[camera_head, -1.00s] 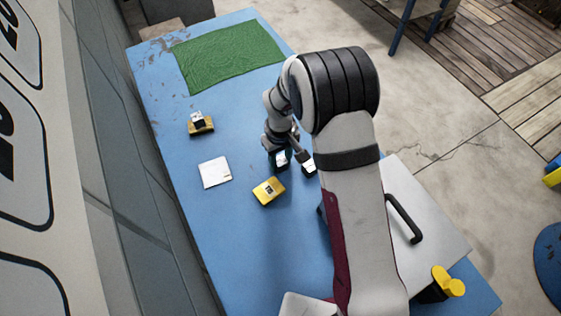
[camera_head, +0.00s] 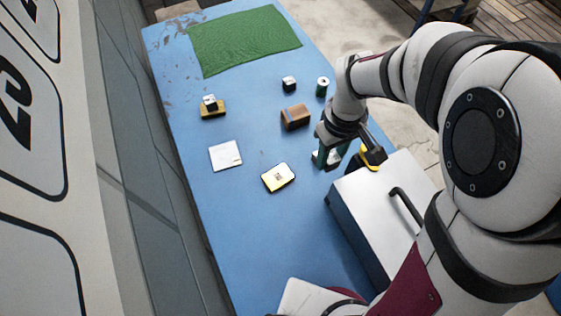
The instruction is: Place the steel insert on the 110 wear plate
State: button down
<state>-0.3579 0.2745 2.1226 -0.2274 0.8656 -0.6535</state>
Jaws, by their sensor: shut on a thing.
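My gripper (camera_head: 328,157) is at the right of the blue table, beside the grey metal box. Its green fingers are shut on a small pale-grey thing, apparently the steel insert, mostly hidden by the fingers. A white plate (camera_head: 222,158) lies further left. I cannot read a number on any plate.
A brown block (camera_head: 297,118), a dark cube (camera_head: 289,85) and a dark green cylinder (camera_head: 322,88) stand behind the gripper. The grey metal box (camera_head: 372,195) with a black handle is close on its right. A green mat (camera_head: 245,40) covers the far end. The table's near middle is clear.

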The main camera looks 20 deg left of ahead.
send_over(278, 176)
jog(key=f, duration=0.6)
jog(key=shift+d+f, duration=0.2)
jog(key=shift+d, duration=0.1)
jog(key=shift+a+f, duration=0.15)
jog(key=shift+f, duration=0.95)
jog(key=shift+a+f, duration=0.15)
jog(key=shift+f, duration=0.95)
jog(key=shift+f, duration=0.1)
jog(key=c, duration=0.5)
grip_release()
